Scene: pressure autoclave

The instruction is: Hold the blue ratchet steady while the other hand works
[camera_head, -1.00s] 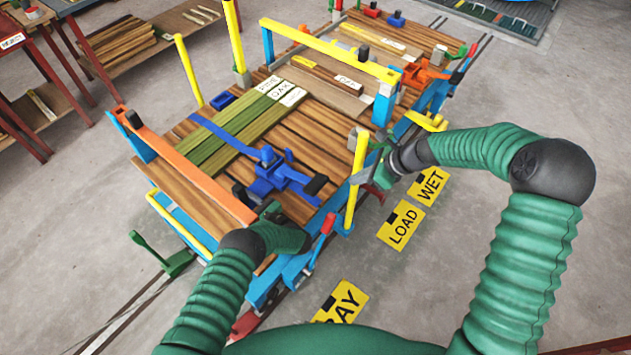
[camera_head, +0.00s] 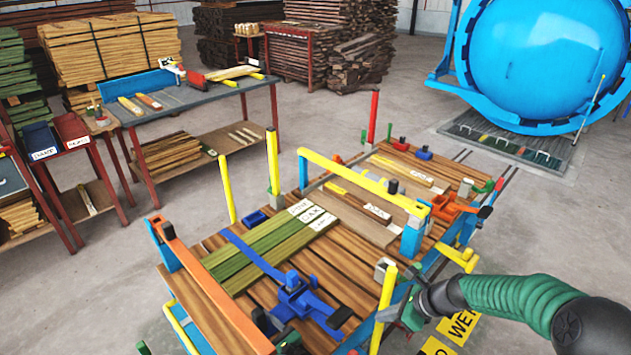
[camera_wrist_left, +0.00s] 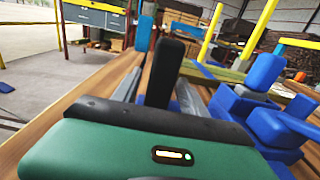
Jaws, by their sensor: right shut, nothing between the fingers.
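The blue ratchet (camera_head: 293,296) sits on the plank load of the cart, with a blue strap (camera_head: 250,252) running over green boards. In the left wrist view the ratchet (camera_wrist_left: 262,100) is at the right, apart from the green gripper body. My left gripper (camera_head: 268,322) is low at the cart's near edge, just left of and below the ratchet; its fingertips are hard to make out, and I cannot tell whether it touches the ratchet. My right gripper (camera_head: 402,306) is shut and empty beside the near yellow post, right of the ratchet.
Yellow posts (camera_head: 384,305) and an orange bar (camera_head: 215,290) edge the cart. A yellow-topped frame (camera_head: 365,180) crosses it. A workbench (camera_head: 190,103) stands behind on the left, and a blue autoclave (camera_head: 545,60) at the back right. Floor around the cart is open.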

